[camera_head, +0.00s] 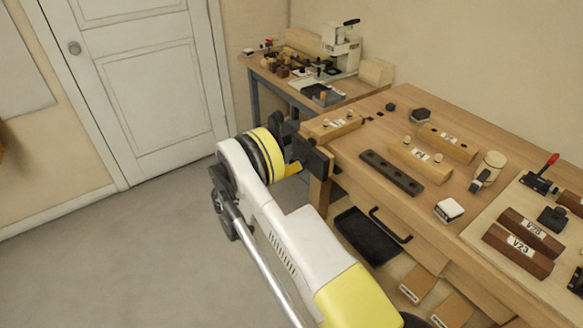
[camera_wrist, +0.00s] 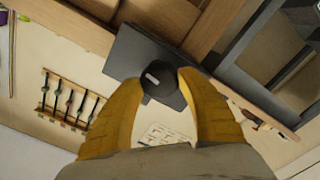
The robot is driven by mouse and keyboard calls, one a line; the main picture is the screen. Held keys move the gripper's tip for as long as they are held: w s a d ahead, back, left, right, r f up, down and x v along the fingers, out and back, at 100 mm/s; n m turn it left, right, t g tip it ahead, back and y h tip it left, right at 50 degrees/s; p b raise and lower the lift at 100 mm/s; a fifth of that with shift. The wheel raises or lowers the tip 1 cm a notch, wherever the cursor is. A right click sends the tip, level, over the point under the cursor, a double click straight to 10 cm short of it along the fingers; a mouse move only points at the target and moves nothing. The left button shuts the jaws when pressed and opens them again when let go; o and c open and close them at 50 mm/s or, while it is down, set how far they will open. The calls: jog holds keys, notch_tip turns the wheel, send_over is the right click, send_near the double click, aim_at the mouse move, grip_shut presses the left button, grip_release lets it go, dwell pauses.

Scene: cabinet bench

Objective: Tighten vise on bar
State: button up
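The dark vise (camera_head: 317,160) is at the left end of the wooden bench, partly hidden behind my arm. In the wrist view it shows as a dark plate (camera_wrist: 126,52) with a round black knob (camera_wrist: 158,82) in front. My gripper (camera_wrist: 160,80) has its yellow fingertips on both sides of the knob. They appear to touch it, with no clear gap. In the head view my gripper (camera_head: 293,168) is at the vise's outer side. I cannot tell whether a bar is between the jaws. A dark bar with holes (camera_head: 390,172) lies on the bench top.
Labelled wooden blocks (camera_head: 421,161) and a small white-topped box (camera_head: 449,210) stand on the bench. A board (camera_head: 490,236) with brown blocks is at the right. A black tray (camera_head: 366,236) is below the bench. Open floor (camera_head: 110,270) lies to the left.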

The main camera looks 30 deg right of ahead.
jog(key=shift+m, duration=1.7)
jog(key=shift+m, duration=1.7)
jog(key=shift+d+m, duration=0.1)
jog(key=shift+m, duration=1.6)
